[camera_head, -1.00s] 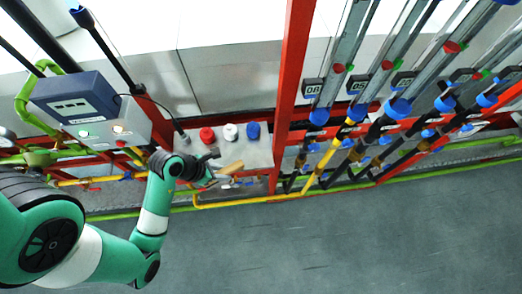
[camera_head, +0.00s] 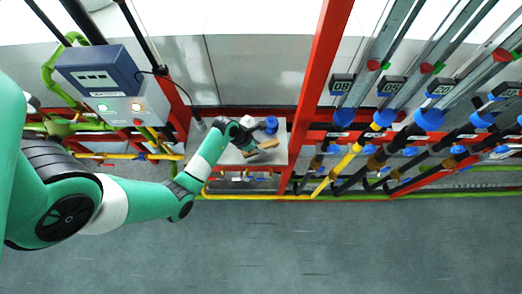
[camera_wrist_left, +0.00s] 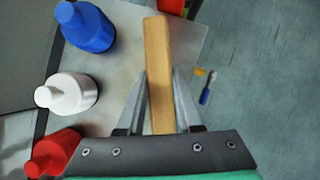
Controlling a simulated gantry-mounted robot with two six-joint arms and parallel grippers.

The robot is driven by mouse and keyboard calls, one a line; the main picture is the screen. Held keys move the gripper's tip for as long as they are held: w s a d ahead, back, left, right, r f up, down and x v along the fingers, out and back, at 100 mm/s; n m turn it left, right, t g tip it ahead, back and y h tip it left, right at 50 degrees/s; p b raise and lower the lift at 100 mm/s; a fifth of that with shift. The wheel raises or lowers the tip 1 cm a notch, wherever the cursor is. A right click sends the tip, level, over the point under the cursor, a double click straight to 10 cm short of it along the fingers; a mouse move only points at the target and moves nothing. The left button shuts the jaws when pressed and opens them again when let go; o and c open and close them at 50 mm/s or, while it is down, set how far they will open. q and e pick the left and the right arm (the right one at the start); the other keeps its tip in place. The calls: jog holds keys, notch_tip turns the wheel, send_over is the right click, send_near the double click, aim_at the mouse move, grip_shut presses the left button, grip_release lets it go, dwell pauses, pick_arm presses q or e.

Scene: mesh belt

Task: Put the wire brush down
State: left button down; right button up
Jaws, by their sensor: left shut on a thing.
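The wire brush shows as a light wooden bar (camera_wrist_left: 157,65) in the left wrist view, and as a small tan piece (camera_head: 268,143) in the head view. My left gripper (camera_wrist_left: 159,88) is shut on it, with one finger on each side. The brush is over the pale metal shelf (camera_wrist_left: 125,60), which also shows in the head view (camera_head: 228,157). I cannot tell whether the brush touches the shelf. Its bristles are not visible. My right gripper is in neither view.
A blue bottle (camera_wrist_left: 85,27), a white bottle (camera_wrist_left: 68,93) and a red bottle (camera_wrist_left: 52,153) stand in a row on the shelf, left of the brush. A red post (camera_head: 318,90) rises right of the shelf. Pipes with blue fittings (camera_head: 384,117) stand further right.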

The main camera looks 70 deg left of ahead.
pick_arm(q)
jog(key=shift+w+a+f+b, duration=0.1)
jog(key=shift+f+b, duration=0.1)
jog(key=shift+f, duration=0.7)
jog(key=shift+w+a+f+b, duration=0.1)
jog(key=shift+f+b, duration=0.1)
jog(key=shift+f, duration=0.65)
jog(key=shift+f, duration=0.15)
jog(key=shift+f, duration=0.1)
jog(key=c, duration=0.6)
grip_release()
jog(key=shift+s+f, duration=0.15)
jog(key=p+v, duration=0.1)
jog(key=v, duration=0.3)
jog(key=p+v, duration=0.1)
jog(key=v, duration=0.2)
jog(key=p+v, duration=0.1)
jog(key=v, duration=0.3)
jog(key=shift+w+r, duration=0.2)
jog(key=shift+r, duration=0.25)
jog(key=shift+s+r, duration=0.3)
jog(key=shift+r, duration=0.1)
